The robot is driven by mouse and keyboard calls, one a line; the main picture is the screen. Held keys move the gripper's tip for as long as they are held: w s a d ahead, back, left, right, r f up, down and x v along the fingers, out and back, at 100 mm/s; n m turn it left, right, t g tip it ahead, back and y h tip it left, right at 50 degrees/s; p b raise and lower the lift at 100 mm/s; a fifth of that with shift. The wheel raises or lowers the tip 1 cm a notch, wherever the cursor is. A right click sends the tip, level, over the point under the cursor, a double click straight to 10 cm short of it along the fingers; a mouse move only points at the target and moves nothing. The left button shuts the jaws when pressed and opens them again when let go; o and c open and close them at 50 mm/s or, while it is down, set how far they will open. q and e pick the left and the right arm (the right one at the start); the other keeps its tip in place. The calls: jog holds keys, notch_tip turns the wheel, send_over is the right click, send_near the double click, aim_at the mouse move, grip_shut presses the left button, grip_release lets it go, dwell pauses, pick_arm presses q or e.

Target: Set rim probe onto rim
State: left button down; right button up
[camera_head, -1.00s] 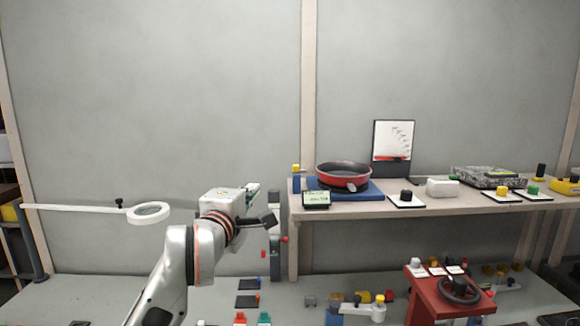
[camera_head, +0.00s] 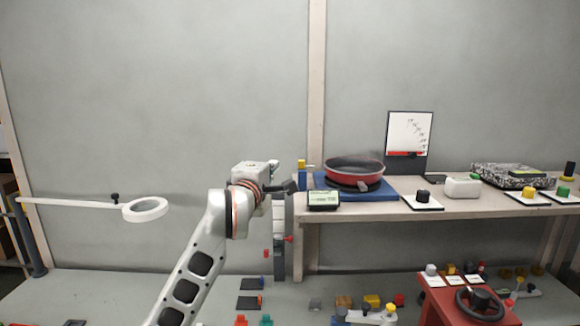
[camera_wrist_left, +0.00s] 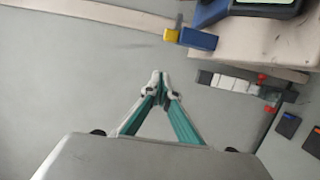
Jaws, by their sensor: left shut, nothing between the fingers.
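A red pan (camera_head: 352,172) sits on a blue base (camera_head: 362,193) on the raised shelf. A small blue-and-yellow piece (camera_head: 302,177), perhaps the rim probe, stands upright at the shelf's left end, left of the pan. It also shows in the left wrist view (camera_wrist_left: 192,38), beyond the fingertips and apart from them. My left gripper (camera_head: 286,187) is just left of this piece in the head view. In the left wrist view its fingertips (camera_wrist_left: 160,80) are together and hold nothing. My right gripper is not in view.
A small display (camera_head: 323,199) stands at the front of the shelf (camera_head: 460,201), beside the blue base. A black knob (camera_head: 423,196) and a white block (camera_head: 462,188) lie farther right. A ring on a bar (camera_head: 145,209) is at left. A red stand with a wheel (camera_head: 479,302) is below.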

pick_arm(q)
jog(key=d, duration=0.1)
jog(key=w+d, duration=0.1)
jog(key=d, duration=0.1)
jog(key=w+d, duration=0.1)
jog(key=shift+d, duration=0.2)
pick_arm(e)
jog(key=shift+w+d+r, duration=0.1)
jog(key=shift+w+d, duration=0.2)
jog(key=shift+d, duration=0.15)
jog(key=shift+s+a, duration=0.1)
